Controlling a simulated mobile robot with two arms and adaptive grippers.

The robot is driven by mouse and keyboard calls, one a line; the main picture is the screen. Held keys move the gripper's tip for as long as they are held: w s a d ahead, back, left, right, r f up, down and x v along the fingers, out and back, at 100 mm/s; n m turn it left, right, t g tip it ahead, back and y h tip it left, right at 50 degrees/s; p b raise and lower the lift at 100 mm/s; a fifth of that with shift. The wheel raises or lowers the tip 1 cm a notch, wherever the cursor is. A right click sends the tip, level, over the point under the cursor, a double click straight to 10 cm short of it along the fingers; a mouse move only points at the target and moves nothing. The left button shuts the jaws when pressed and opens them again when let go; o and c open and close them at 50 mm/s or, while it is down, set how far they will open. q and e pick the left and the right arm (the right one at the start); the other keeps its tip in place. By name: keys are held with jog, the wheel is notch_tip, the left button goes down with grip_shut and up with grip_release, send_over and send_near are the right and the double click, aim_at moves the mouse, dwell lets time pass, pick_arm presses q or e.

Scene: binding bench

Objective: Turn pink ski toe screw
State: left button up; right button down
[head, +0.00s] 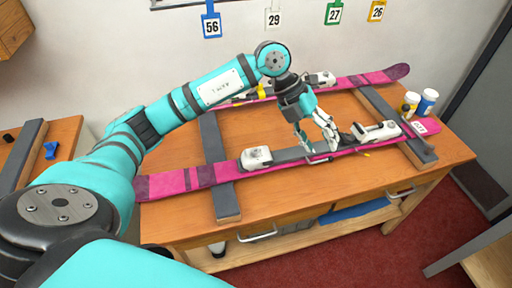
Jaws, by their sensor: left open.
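Two pink skis lie across the bench, a near one (172,184) and a far one (356,82). The near ski carries a white binding piece (257,157) left of its middle and another white piece (378,131) toward its right end. I cannot tell which is the toe piece, and no screw is large enough to make out. My left gripper (322,143) is open, fingers pointing down over the near ski's dark middle section, just left of the right-hand white piece. I cannot tell whether it touches the ski. My right gripper is not in view.
Dark crossbars (228,202) support the skis on the wooden bench (320,206). A blue-and-white bottle (427,102) and a yellow-and-white one (410,103) stand at the back right. A small yellow object (261,91) is by the far ski. Bare wood lies between the skis.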

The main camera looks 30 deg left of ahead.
pick_arm(q)
jog(key=w+a+n+y, duration=0.1)
jog(key=a+y, duration=0.2)
jog(key=a, duration=0.5)
jog(key=n+g+y, duration=0.1)
jog(key=n+y, duration=0.2)
jog(key=y, duration=0.1)
send_near(256, 151)
notch_tip(256, 151, down, 9)
jog(key=p, duration=0.4)
grip_shut()
